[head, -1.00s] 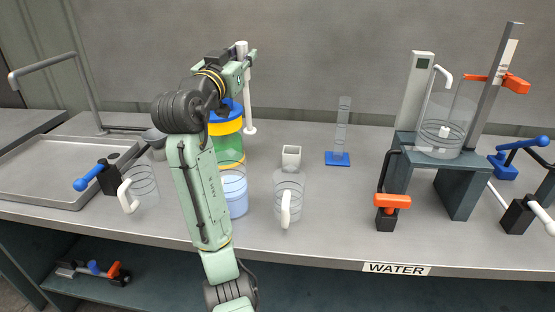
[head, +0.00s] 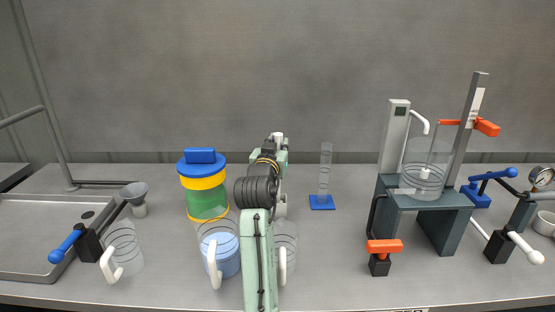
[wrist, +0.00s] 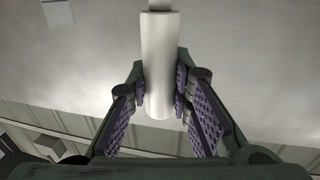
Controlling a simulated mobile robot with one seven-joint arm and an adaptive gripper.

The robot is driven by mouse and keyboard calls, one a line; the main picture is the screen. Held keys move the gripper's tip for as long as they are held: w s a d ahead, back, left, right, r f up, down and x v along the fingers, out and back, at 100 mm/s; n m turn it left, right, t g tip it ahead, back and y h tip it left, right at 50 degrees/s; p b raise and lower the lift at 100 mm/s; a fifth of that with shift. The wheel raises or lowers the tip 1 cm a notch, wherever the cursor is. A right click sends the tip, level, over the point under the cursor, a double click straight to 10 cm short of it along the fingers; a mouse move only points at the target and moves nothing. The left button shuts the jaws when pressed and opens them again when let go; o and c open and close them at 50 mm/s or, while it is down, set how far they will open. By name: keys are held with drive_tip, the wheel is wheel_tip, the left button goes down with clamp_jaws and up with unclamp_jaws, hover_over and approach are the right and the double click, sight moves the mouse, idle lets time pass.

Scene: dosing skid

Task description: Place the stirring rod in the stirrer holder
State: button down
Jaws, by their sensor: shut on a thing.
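The stirring rod is a white rod, held in my gripper (wrist: 160,88). In the wrist view the thick white part of the rod (wrist: 158,45) lies between the two purple-padded fingers. In the head view only the rod's white top (head: 278,137) shows above my gripper (head: 277,150); my arm hides its lower part. I cannot clearly pick out the stirrer holder. A small white square-topped container seen earlier is now mostly hidden behind my arm.
A blue-lidded yellow and green jar (head: 205,190) and a beaker of pale blue liquid (head: 222,255) stand left of my arm. A blue-based cylinder (head: 322,202) stands to the right. Further right is a dark stand (head: 440,203) with a glass beaker (head: 425,170). The bench between is clear.

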drive_tip(key=shift+f+p, duration=0.4)
drive_tip(key=shift+f, duration=1.6)
drive_tip(key=shift+f, duration=0.15)
drive_tip(key=c, duration=1.4)
unclamp_jaws()
drive_tip(key=shift+c, duration=0.2)
